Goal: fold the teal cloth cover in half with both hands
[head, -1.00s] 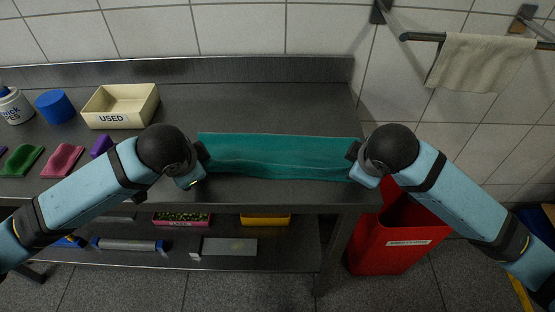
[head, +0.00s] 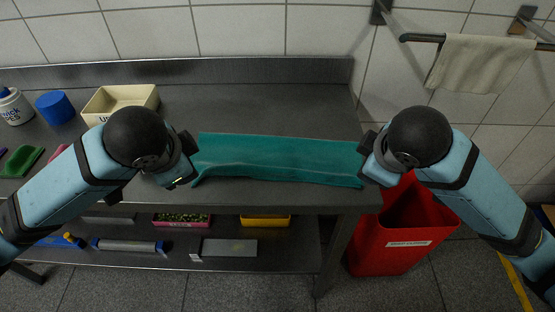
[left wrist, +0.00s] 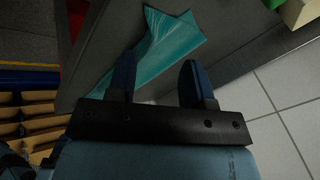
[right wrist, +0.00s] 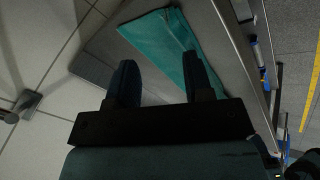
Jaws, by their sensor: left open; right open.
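The teal cloth cover (head: 275,160) lies as a long narrow strip along the front of the steel table, with a ridge along its length and its front left corner pulled out. My left gripper (head: 188,168) is open beside the cloth's left end. In the left wrist view the cloth (left wrist: 165,45) lies beyond the open, empty fingers (left wrist: 160,80). My right gripper (head: 366,162) is open at the cloth's right end. In the right wrist view the cloth (right wrist: 165,45) lies beyond the open fingers (right wrist: 160,85); whether they touch it is unclear.
The steel table (head: 250,108) is clear behind the cloth. A cream bin (head: 118,98), a blue lid-like cylinder (head: 56,106) and a white tub (head: 14,106) stand at the left. A red bin (head: 400,235) stands on the floor at the right. A towel (head: 482,62) hangs on a rail.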

